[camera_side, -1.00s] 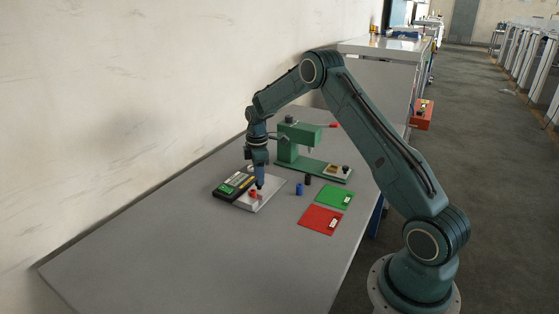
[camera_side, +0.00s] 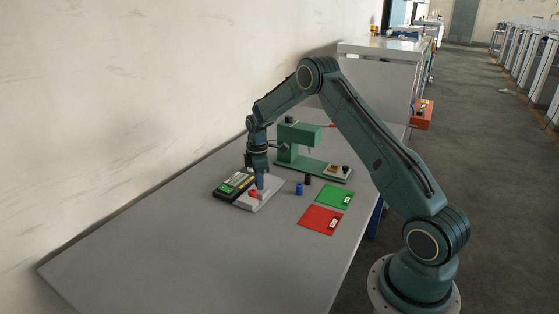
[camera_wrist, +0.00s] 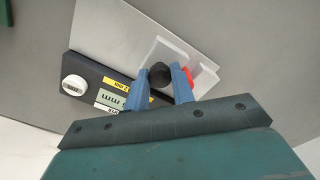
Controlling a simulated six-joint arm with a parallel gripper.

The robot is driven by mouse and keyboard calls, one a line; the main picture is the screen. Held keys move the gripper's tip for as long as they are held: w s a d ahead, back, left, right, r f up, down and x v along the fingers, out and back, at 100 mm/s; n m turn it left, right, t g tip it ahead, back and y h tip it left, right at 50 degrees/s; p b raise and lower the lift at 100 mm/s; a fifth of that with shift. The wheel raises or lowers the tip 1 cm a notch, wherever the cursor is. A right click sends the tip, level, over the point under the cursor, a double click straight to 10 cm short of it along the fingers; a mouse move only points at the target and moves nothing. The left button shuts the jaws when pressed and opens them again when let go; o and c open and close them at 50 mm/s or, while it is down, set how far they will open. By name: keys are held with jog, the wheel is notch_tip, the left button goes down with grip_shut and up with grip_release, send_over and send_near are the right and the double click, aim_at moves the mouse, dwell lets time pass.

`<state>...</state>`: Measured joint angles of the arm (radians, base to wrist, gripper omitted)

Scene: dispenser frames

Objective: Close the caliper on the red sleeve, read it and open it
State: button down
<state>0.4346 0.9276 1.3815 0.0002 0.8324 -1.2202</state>
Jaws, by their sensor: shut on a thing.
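The caliper is a light grey plate (camera_wrist: 125,35) with a black display unit (camera_side: 230,187) along one side. The unit shows in the wrist view (camera_wrist: 100,82) with a green screen whose figures I cannot read. The red sleeve (camera_side: 252,193) stands on the plate; in the wrist view only a part of it (camera_wrist: 189,86) shows beside my right finger, next to a pale raised block. My gripper (camera_side: 259,187) is down at the caliper. Its blue fingers (camera_wrist: 162,78) are shut on a dark round knob (camera_wrist: 160,73) on the caliper. Whether the jaws touch the sleeve is hidden.
A green press (camera_side: 300,150) stands behind the caliper. A blue sleeve (camera_side: 299,189) and a black one (camera_side: 308,179) stand to the right, with a green mat (camera_side: 334,196) and a red mat (camera_side: 320,219) nearer the edge. The table's front left is clear.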

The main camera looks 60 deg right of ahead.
jog(key=shift+d, duration=2.6)
jog(key=c, duration=1.2)
grip_release()
jog(key=shift+c, duration=0.2)
jog(key=shift+o, duration=0.3)
jog(key=shift+r, duration=0.15)
jog(key=shift+r, duration=0.15)
notch_tip(320, 180, up, 13)
jog(key=shift+r, duration=0.15)
jog(key=shift+a+r, duration=0.1)
